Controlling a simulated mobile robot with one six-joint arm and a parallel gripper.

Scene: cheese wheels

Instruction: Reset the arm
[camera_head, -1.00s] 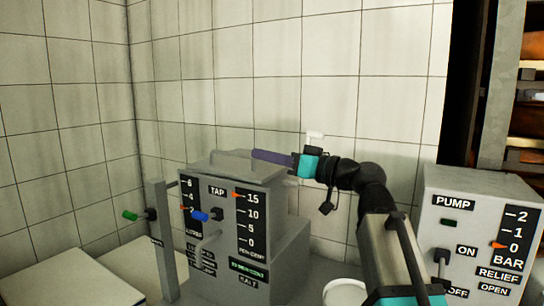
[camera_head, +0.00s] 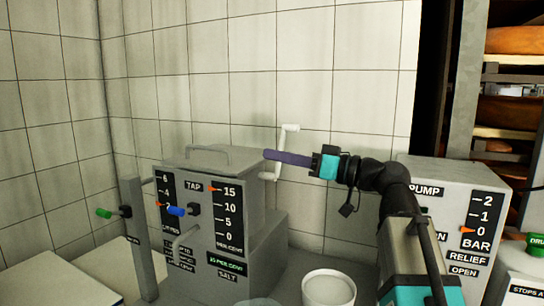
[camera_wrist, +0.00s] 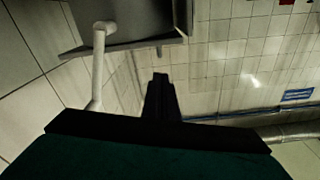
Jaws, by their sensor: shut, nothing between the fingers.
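My gripper (camera_head: 268,155) shows in the head view at the end of my arm. Its purple fingers point left, in front of the tiled wall and just past the upper right of the grey tap box (camera_head: 212,205). The fingers are together and hold nothing. A white crank handle (camera_head: 288,130) stands right behind the fingers, partly hidden by them. In the wrist view the dark closed fingers (camera_wrist: 160,82) point up at the middle, apart from a white bent pipe or handle (camera_wrist: 99,60) at the left.
The pump box (camera_head: 455,210) stands at the right behind my arm. A white bucket (camera_head: 328,288) stands below the arm. A shelf rack with cheese wheels (camera_head: 512,112) is at the far right. A green-tipped lever (camera_head: 104,213) sticks out at the left. The wall area above is clear.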

